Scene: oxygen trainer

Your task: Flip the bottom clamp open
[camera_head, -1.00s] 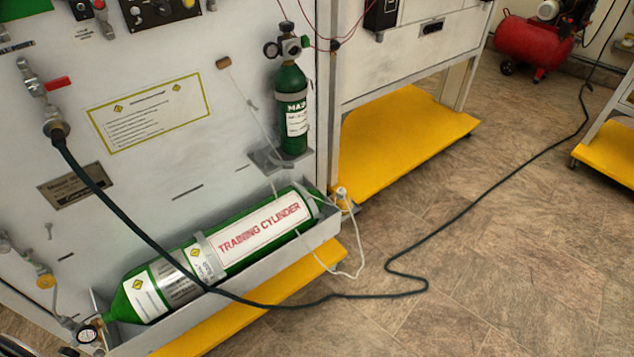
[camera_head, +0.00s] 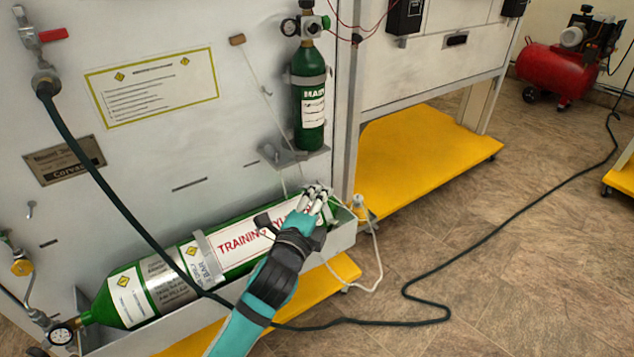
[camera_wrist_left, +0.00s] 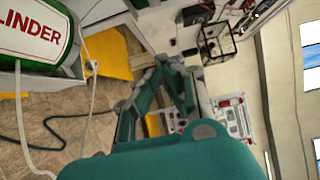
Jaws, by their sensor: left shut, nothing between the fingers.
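The large green training cylinder (camera_head: 152,292) lies tilted in a grey tray at the foot of the panel. A grey clamp band (camera_head: 203,258) wraps its middle. Any clamp at its right end is hidden behind my left gripper (camera_head: 316,192), which is in front of or above that end; contact cannot be told. In the left wrist view my left gripper (camera_wrist_left: 166,75) is shut and empty, and the cylinder's end (camera_wrist_left: 42,57) shows at the upper left, apart from the fingers. My right gripper is not in view.
A small green cylinder (camera_head: 309,100) stands upright on a bracket above the right end. A white hose (camera_head: 376,262) and a dark hose (camera_head: 425,298) trail over the floor. A yellow shelf (camera_head: 415,160) is at right.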

